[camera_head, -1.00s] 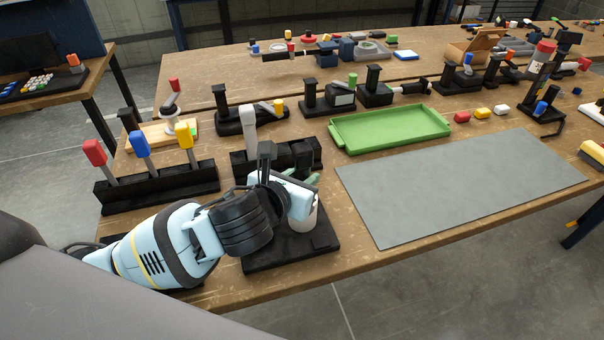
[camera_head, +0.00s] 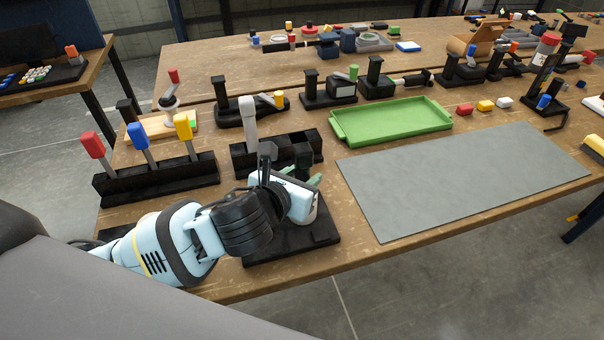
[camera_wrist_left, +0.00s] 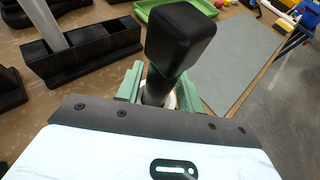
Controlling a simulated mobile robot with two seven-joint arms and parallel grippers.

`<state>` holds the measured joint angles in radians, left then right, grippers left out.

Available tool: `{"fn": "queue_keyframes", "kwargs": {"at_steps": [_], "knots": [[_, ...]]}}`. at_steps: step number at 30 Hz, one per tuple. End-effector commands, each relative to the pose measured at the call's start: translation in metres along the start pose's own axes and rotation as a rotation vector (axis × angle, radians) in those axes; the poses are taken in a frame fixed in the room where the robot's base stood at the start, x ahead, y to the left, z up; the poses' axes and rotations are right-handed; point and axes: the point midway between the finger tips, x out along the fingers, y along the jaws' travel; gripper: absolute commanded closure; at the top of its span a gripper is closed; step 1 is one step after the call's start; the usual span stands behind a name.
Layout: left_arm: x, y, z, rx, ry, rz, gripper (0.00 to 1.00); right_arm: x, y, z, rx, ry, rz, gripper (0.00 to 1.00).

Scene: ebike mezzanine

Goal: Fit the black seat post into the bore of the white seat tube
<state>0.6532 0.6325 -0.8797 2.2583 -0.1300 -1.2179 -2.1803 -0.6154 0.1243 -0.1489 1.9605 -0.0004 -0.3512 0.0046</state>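My left gripper (camera_head: 309,176) has green fingers, which also show in the wrist view (camera_wrist_left: 160,92). They stand on both sides of the black seat post (camera_wrist_left: 181,38), shut on it below its block-shaped head. The post's head also shows in the head view (camera_head: 302,156). The white seat tube (camera_head: 314,214) stands on a black base (camera_head: 290,245) under the gripper, mostly hidden by it. In the wrist view a pale rim (camera_wrist_left: 171,101) shows beside the post's shaft. The post's lower end is hidden, so I cannot tell whether it is inside the bore. My right gripper is out of view.
A black caddy (camera_head: 246,156) holding a pale tube (camera_head: 248,122) stands just behind the gripper. A black rack (camera_head: 160,180) with red, blue and yellow-topped posts is at left. A green tray (camera_head: 345,142) and a clear grey mat (camera_head: 460,180) lie to the right.

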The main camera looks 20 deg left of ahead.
Motion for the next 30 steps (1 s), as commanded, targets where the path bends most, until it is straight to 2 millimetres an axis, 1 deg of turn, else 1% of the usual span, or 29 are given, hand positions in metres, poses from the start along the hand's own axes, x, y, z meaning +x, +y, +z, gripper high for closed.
{"fn": "queue_keyframes", "kwargs": {"at_steps": [1, 3, 13, 14, 17, 24, 27, 30], "knots": [[0.0, 0.0, 0.001, 0.0, -0.001, 0.0, 0.56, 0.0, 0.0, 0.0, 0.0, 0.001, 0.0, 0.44], [0.0, 0.0, 0.001, 0.0, -0.001, 0.0, 0.48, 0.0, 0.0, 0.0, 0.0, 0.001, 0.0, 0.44], [0.0, 0.0, -0.001, 0.0, 0.002, 0.001, 0.48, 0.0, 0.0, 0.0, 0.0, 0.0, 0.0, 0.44], [-0.002, 0.0, 0.0, 0.001, 0.002, 0.0, 0.48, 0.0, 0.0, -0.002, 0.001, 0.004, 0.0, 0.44], [-0.015, 0.0, 0.001, 0.002, -0.001, -0.001, 0.48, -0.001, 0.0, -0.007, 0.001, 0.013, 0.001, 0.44], [-0.055, 0.0, 0.002, 0.002, -0.004, -0.001, 0.48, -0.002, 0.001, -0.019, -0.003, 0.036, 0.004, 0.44], [-0.067, 0.0, 0.002, 0.001, -0.003, 0.0, 0.48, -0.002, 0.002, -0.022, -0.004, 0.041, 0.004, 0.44], [-0.075, 0.0, 0.001, 0.0, -0.002, 0.0, 0.48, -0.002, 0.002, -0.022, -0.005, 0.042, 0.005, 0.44]]}}
